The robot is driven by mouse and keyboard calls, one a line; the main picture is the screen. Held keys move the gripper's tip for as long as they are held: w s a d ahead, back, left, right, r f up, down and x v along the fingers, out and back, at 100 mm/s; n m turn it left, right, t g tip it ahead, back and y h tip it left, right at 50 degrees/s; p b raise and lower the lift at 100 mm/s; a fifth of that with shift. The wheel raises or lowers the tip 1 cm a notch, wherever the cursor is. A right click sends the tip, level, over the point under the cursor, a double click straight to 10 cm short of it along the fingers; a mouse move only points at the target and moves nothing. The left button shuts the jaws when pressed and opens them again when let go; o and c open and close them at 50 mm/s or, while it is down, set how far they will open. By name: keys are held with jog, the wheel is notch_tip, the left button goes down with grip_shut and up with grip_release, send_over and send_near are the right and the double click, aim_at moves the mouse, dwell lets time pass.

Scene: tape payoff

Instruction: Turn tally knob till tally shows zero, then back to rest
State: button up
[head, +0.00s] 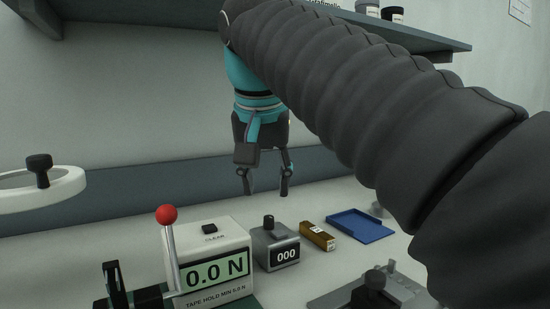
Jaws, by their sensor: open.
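The tally (277,246) is a small grey box on the bench, right of the larger display unit. Its window (286,255) reads 000. The tally knob (269,221) is a dark upright knob on top of the box. My gripper (265,191) hangs pointing down above and behind the tally in the picture, apart from the knob. Its fingers are open, with nothing between them.
A white force unit (217,253) reads 0.0 N, with a red-ball lever (167,215) in front. A brown box (317,236) and blue tray (361,226) lie to the right. A white ring handle (45,190) is at left. A shelf (150,10) runs overhead.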

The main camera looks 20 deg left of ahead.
jog(key=shift+v, duration=2.2)
jog(key=shift+s, duration=0.15)
